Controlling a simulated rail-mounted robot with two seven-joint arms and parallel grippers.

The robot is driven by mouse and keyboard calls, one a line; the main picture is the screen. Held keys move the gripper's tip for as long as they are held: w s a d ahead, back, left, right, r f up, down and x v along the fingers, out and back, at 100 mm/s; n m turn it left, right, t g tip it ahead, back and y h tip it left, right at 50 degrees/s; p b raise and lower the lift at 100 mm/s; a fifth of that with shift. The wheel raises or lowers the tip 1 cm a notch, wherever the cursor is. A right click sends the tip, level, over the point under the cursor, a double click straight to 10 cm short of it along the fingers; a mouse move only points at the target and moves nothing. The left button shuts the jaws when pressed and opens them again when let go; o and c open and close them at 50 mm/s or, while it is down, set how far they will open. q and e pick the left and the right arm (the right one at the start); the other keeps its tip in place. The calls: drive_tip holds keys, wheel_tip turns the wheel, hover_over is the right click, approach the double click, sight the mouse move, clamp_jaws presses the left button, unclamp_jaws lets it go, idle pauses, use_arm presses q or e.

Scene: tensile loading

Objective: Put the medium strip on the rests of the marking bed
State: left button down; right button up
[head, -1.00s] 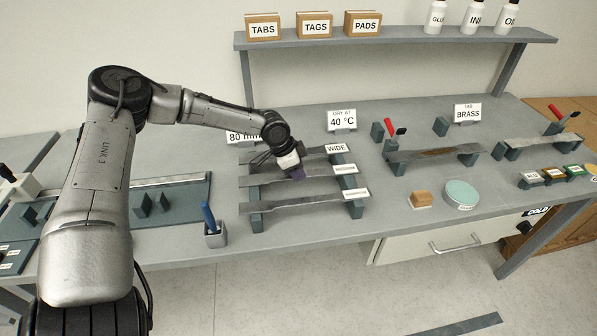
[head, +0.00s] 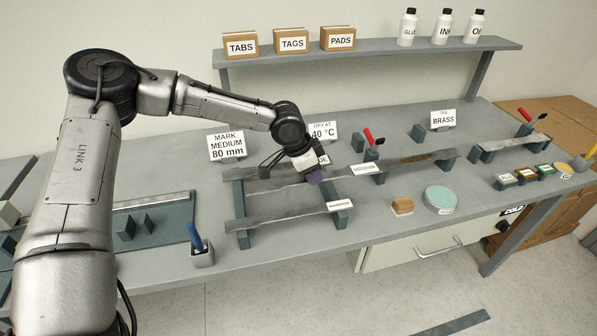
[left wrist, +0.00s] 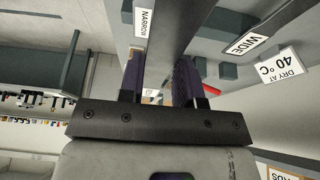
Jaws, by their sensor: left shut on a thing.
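My left gripper (head: 313,177) is shut on the medium strip (head: 278,184), a long grey metal bar, and holds it just above the strip rack. The strip's label tag (head: 364,169) shows near its right end. In the left wrist view the strip (left wrist: 166,28) runs between the two dark fingers (left wrist: 158,80). The marking bed (head: 178,212) is a dark green plate at the left with a long scale along its back. Its two rests (head: 137,226) stand up as bare posts. My arm hides part of the bed's left side. My right gripper is not in view.
The narrow strip (head: 285,217) lies at the front of the rack and the wide strip is behind, partly hidden. A holder with a blue-handled tool (head: 202,256) stands between bed and rack. A sign (head: 227,146) reads "MARK MEDIUM 80 mm".

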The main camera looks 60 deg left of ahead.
sight(280, 180)
use_arm(q)
drive_tip(key=shift+w+d+r, duration=0.1)
drive_tip(key=shift+d+r, duration=0.1)
drive_tip(key=shift+r, duration=0.15)
drive_tip(key=shift+a+r, duration=0.2)
drive_tip(key=s+a+f+n, duration=0.1)
drive_tip(key=s, duration=0.1)
drive_tip(key=s+a+f+n+y, duration=0.1)
drive_tip(key=s+n, duration=0.1)
drive_tip(key=s, duration=0.1)
drive_tip(key=s+a+f+n, duration=0.1)
drive_tip(key=s+a, duration=0.1)
drive_tip(key=shift+s+a+y+p, duration=0.1)
drive_tip(key=shift+s+y+p, duration=0.05)
drive_tip(key=shift+y+p, duration=0.2)
drive_tip(key=shift+d+f+n, duration=0.2)
drive_tip(key=shift+n, duration=0.1)
